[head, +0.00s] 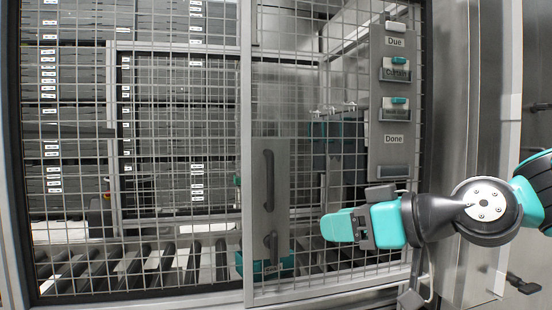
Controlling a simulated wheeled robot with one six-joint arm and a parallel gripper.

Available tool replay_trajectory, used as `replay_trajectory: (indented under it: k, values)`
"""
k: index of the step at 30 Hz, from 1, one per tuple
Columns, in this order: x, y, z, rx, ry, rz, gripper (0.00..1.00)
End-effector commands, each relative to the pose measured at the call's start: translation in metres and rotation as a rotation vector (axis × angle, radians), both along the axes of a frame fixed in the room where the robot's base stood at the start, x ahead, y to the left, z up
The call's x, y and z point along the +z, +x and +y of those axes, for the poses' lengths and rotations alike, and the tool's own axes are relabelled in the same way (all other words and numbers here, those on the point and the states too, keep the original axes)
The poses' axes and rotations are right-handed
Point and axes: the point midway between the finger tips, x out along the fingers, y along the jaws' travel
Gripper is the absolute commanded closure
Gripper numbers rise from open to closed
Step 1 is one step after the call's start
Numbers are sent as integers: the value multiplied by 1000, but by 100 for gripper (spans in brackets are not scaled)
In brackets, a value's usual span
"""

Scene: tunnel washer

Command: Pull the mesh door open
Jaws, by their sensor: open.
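The mesh door (247,100) fills the left and middle of the head view, a grey metal frame with wire grid. It looks shut. My gripper (326,227), with teal fingers, reaches in from the right at the height of the plate's lower part. It points left, to the right of the handle and apart from it in the picture. It is open and empty. How far it is from the mesh in depth is hard to tell.
A grey board (391,110) with "Due" and "Done" labels and teal-clipped cards is at upper right. Behind the mesh are dark rollers (160,266), stacked grey drawers and a teal bin (262,266). A padlock-like piece (412,297) is below my wrist. A metal post (465,90) stands right.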

Motion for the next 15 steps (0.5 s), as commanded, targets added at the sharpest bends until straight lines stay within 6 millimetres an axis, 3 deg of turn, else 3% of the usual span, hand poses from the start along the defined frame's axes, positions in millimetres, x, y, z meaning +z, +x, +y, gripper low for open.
replay_trajectory:
  k: [1,3,6,11,15]
  values:
    - [20,16,-5,-23,48,-67,59]
    - [38,31,-10,-49,102,-149,59]
    - [53,42,-15,-74,143,-213,59]
    - [58,52,-5,-75,154,-227,59]
    - [60,69,16,-73,153,-224,59]
